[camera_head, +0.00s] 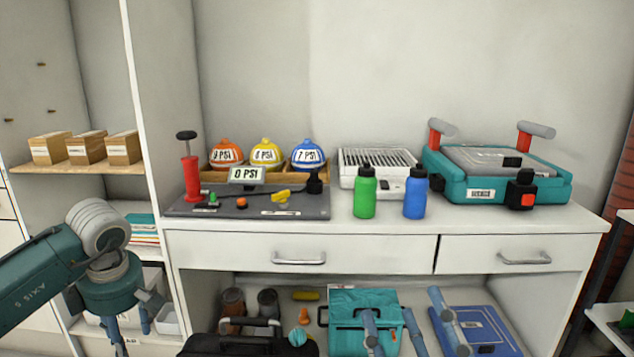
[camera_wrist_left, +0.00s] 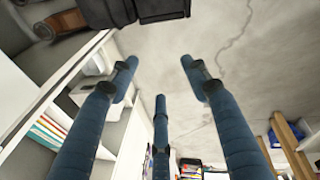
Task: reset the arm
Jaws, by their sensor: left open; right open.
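My left arm (camera_head: 40,270) comes in at the lower left of the head view, in front of the shelving. Its left gripper (camera_head: 130,325) hangs below the wrist and is partly cut off by the lower edge. In the left wrist view the blue fingers of this gripper (camera_wrist_left: 160,78) are spread apart with nothing between them. My right gripper (camera_head: 404,315) shows at the bottom of the head view as separate blue fingers, open and empty. It appears in front of the lower shelf; the rest of the right arm is out of view.
The counter (camera_head: 380,245) holds a pump board (camera_head: 250,205), a green bottle (camera_head: 365,195), a blue bottle (camera_head: 414,195) and a teal case (camera_head: 500,185). Below are a black bag (camera_head: 240,345), a teal box (camera_head: 350,300) and a blue case (camera_head: 480,330). Small boxes (camera_head: 85,150) stand on the left shelf.

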